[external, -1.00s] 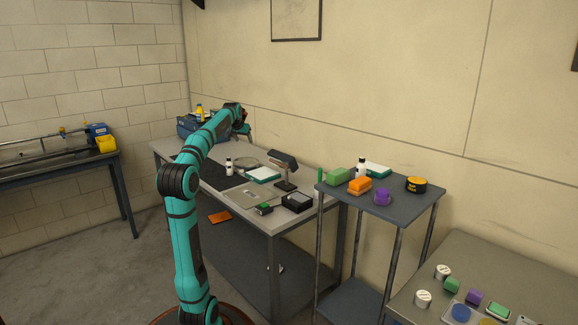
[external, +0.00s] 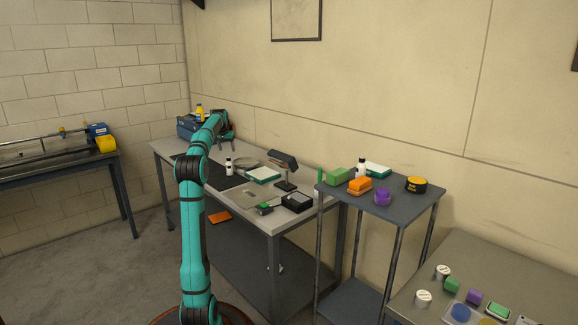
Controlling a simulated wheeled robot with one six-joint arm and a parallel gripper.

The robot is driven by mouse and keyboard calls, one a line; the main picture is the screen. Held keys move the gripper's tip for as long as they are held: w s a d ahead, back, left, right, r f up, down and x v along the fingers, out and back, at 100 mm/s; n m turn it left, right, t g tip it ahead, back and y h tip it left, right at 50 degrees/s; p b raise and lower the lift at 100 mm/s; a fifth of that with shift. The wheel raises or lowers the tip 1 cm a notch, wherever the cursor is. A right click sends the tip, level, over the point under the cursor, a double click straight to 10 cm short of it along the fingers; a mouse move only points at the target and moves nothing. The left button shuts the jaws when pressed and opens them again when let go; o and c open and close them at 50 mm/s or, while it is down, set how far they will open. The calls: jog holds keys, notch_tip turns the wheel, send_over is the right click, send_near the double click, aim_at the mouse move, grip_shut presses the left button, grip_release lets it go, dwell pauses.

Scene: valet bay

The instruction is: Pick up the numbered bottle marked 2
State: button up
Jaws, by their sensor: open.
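A small white bottle with a black cap (external: 229,167) stands upright on the grey workbench (external: 262,222), beside a dark mat (external: 205,170). A second white bottle with a dark cap (external: 361,168) stands on the small dark cart (external: 405,205) to the right. I cannot read a number on either bottle. My gripper (external: 226,147) is over the far part of the workbench, behind the first bottle in the picture and apart from it. Its fingers point down and are open with nothing between them.
A blue box (external: 188,127) with a yellow bottle stands at the bench's far end. A dark lamp-like stand (external: 285,165), a teal-edged white scale (external: 263,174) and a black box (external: 297,202) occupy the bench's right part. Green, orange and purple items crowd the cart.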

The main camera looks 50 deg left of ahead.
aim_at(229, 162)
jog(key=x, duration=0.6)
jog(key=shift+w+a+f, duration=0.1)
jog(key=shift+f, duration=0.2)
jog(key=shift+a+x, duration=0.1)
jog(key=shift+x, duration=1.2)
jog(key=shift+a+x, duration=0.15)
jog(key=shift+x, duration=1.15)
jog(key=c, duration=1.2)
